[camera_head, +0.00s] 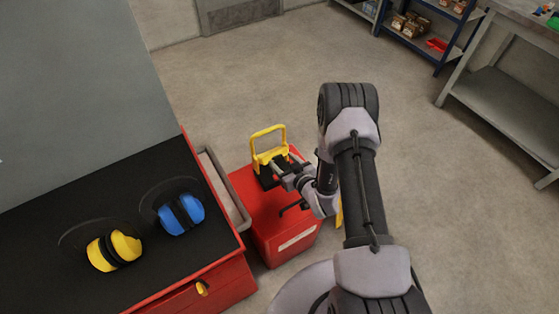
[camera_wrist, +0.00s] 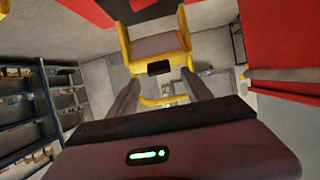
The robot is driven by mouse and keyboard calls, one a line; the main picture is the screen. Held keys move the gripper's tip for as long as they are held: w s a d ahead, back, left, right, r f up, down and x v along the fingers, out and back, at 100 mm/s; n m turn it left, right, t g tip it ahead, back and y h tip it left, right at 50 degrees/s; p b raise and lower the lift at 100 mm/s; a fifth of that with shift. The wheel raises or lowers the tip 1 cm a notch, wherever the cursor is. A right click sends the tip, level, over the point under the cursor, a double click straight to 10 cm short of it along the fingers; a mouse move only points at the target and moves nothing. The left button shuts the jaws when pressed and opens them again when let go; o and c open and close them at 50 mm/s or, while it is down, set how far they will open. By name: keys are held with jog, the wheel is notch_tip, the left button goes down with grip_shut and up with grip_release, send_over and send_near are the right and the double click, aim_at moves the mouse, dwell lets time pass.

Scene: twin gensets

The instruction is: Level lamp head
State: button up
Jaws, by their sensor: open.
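The yellow lamp head (camera_head: 268,157), with an upright yellow handle frame, sits on a dark base on top of a red case. In the wrist view the lamp head (camera_wrist: 181,42) shows at the top, with a grey panel, a small black block and a yellow bar. My gripper (camera_head: 284,166) reaches it from the right. In the wrist view my gripper (camera_wrist: 161,80) is open, its two dark fingers pointing at the lamp head with nothing clearly held between them. I cannot tell whether the fingers touch it.
The red case (camera_head: 290,226) stands beside a red cabinet with a black top (camera_head: 65,240). Blue earmuffs (camera_head: 181,213) and yellow earmuffs (camera_head: 114,250) lie on that top. A grey workbench (camera_head: 510,105) and blue shelving (camera_head: 425,45) stand at the far right. Bare floor lies between.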

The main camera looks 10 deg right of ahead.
aim_at(278, 157)
jog(key=shift+x, duration=1.6)
grip_shut()
